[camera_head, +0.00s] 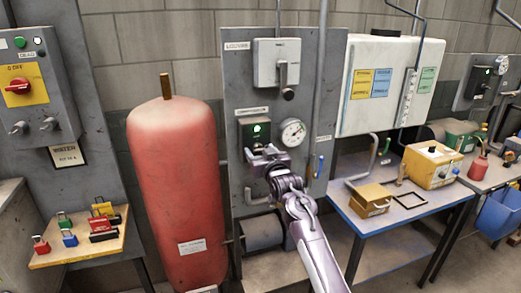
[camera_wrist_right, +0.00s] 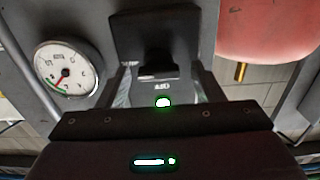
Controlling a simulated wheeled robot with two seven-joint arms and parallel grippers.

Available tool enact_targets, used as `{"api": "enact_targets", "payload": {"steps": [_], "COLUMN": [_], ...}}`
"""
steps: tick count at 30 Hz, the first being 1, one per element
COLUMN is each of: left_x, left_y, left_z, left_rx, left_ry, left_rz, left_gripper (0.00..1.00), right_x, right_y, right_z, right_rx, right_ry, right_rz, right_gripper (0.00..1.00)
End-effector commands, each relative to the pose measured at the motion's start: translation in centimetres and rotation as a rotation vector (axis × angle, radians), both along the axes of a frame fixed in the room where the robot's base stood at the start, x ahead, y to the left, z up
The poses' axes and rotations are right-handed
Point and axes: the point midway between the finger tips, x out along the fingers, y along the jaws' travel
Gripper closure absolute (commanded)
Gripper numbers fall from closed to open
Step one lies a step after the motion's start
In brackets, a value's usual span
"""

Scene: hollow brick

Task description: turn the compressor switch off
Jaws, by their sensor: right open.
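The compressor switch (camera_head: 256,130) is a dark box with a lit green lamp, under a label on the grey panel (camera_head: 236,80). In the right wrist view the switch (camera_wrist_right: 156,35) shows as a black housing at top centre, with the lit green lamp (camera_wrist_right: 163,102) below it. My right gripper (camera_head: 256,155) is at the lower part of the switch, close in front of it. Its fingers (camera_wrist_right: 165,84) look apart, one on each side of the switch's front; contact cannot be told. The lever position is partly hidden. My left gripper is not in view.
A round gauge (camera_head: 292,132) sits right beside the switch; it also shows in the wrist view (camera_wrist_right: 67,69). A louver switch box (camera_head: 276,62) with a lever is above. A red tank (camera_head: 176,190) stands left.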

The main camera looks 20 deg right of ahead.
Motion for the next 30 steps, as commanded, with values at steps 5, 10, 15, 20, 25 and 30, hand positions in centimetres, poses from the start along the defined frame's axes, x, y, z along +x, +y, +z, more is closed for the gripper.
{"api": "enact_targets", "payload": {"steps": [5,10,15,20,25,30], "left_x": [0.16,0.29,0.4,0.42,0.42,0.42], "left_y": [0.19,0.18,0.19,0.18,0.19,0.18], "left_z": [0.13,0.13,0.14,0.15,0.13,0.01], "left_rx": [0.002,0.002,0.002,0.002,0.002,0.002], "left_ry": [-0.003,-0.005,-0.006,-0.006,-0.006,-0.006], "left_rz": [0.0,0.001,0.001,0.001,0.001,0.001], "left_gripper": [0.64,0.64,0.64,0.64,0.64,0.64], "right_x": [0.39,0.38,0.37,0.36,0.36,0.36], "right_y": [0.01,0.01,0.01,0.01,0.0,-0.01], "right_z": [0.0,-0.02,-0.02,-0.03,-0.05,-0.09], "right_rx": [0.0,0.0,0.0,0.0,-0.004,-0.04], "right_ry": [0.0,0.0,0.0,0.0,0.001,0.0], "right_rz": [0.0,0.0,0.0,0.0,0.0,0.0], "right_gripper": [0.39,0.39,0.59,0.8,0.84,0.84]}}
